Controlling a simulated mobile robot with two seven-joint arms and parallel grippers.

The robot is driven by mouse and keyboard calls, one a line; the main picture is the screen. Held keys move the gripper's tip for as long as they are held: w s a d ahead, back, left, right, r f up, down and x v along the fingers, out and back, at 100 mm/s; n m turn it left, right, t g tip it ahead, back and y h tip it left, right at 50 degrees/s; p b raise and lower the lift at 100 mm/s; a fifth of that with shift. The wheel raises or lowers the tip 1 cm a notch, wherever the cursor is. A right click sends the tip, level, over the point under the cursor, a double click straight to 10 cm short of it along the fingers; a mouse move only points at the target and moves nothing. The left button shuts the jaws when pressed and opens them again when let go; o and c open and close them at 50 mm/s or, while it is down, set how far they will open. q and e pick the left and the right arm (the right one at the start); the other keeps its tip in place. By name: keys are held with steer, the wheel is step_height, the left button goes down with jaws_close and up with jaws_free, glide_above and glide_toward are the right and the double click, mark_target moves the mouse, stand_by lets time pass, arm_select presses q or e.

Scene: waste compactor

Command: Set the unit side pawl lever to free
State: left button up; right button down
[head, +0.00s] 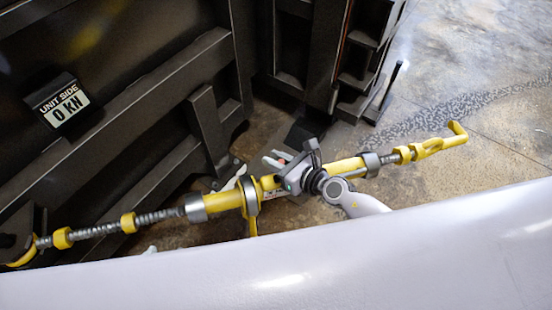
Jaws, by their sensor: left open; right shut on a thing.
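The unit side yellow binder (222,201) runs slantwise across the view, with a threaded rod at its left. A yellow ring with a short handle (251,213) hangs at its middle. My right gripper (268,177) is at the binder just right of this ring, shut on a part of it; its own wrist covers the grip. I cannot make out the pawl lever or its setting, which the gripper and ring hide. Only a small pale tip of my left gripper (150,249) seems to show below the threaded rod, apart from the binder; most of it is hidden.
A display (66,105) on the dark ribbed wall (140,110) reads "UNIT SIDE 0 KN". A dark steel frame (355,60) stands behind the binder. The binder's yellow hooked end (455,135) reaches out over open concrete floor (480,80). A large white surface fills the bottom.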

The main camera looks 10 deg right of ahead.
steer(key=c, duration=1.1)
jaws_free()
steer(key=p+v, duration=0.1)
steer(key=v, duration=0.6)
steer(key=shift+p, duration=0.4)
steer(key=shift+r, duration=0.1)
steer(key=m, duration=0.3)
steer(key=s+r+m, duration=0.1)
steer(key=m, duration=0.1)
steer(key=shift+t, duration=0.4)
steer(key=s+d+f+m+h, duration=0.1)
steer(key=s+m, duration=0.3)
steer(key=m, duration=0.7)
steer(key=s+d+f+m+g+h, duration=0.1)
steer(key=s+d+m+h, duration=0.2)
steer(key=m, duration=0.9)
steer(key=s+d+f+m+h, duration=0.1)
steer(key=s+d+m, duration=0.3)
steer(key=m, duration=0.8)
steer(key=shift+s+d+f+g+h, duration=0.15)
steer(key=shift+s+f+g+h, duration=0.2)
steer(key=shift+s+h, duration=0.45)
